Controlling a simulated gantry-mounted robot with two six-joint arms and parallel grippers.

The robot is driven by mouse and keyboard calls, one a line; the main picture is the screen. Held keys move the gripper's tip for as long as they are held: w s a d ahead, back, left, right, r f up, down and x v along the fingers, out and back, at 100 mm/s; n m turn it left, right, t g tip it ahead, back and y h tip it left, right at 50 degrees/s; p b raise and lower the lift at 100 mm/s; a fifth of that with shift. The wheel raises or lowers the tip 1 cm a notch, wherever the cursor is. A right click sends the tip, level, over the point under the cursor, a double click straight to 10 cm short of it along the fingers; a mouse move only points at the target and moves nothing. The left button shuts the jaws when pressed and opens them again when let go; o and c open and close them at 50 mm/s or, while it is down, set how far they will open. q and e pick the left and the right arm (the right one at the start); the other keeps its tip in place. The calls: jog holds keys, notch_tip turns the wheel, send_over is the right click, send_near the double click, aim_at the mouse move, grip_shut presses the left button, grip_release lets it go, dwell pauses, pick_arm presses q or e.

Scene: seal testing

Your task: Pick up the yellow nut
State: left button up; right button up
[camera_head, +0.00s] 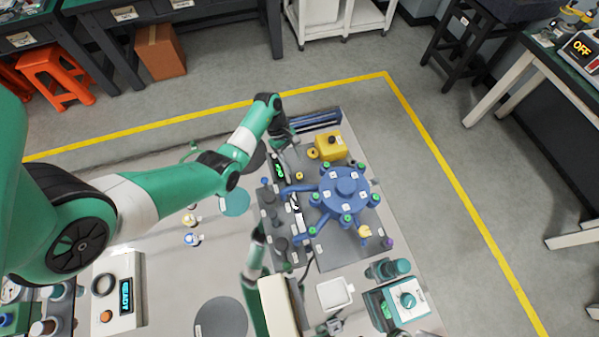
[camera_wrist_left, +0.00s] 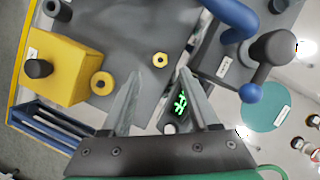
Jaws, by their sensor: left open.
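The small yellow hexagonal nut (camera_wrist_left: 160,60) lies flat on the grey plate, its dark centre hole facing up. It also shows in the head view (camera_head: 299,176), left of the blue hub. My left gripper (camera_wrist_left: 160,82) is open and empty, its two grey fingers pointing toward the nut. The nut appears just past the fingertips and between their lines, apart from them. In the head view my left gripper (camera_head: 289,147) is above the plate's back left part, small and partly hidden by its own wrist. Part of my right arm shows at the bottom centre; its jaws are not clear.
A larger yellow ring (camera_wrist_left: 102,83) lies beside a yellow box (camera_wrist_left: 58,70) with a black knob. A blue hub with several arms (camera_head: 345,188) stands right of the nut. A black unit with green digits (camera_wrist_left: 180,103) is close to the gripper. Bare plate surrounds the nut.

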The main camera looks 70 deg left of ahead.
aim_at(299, 176)
pick_arm(q)
jog(key=b+x, duration=0.2)
jog(key=x, duration=0.3)
jog(key=shift+s+d, duration=0.1)
grip_shut()
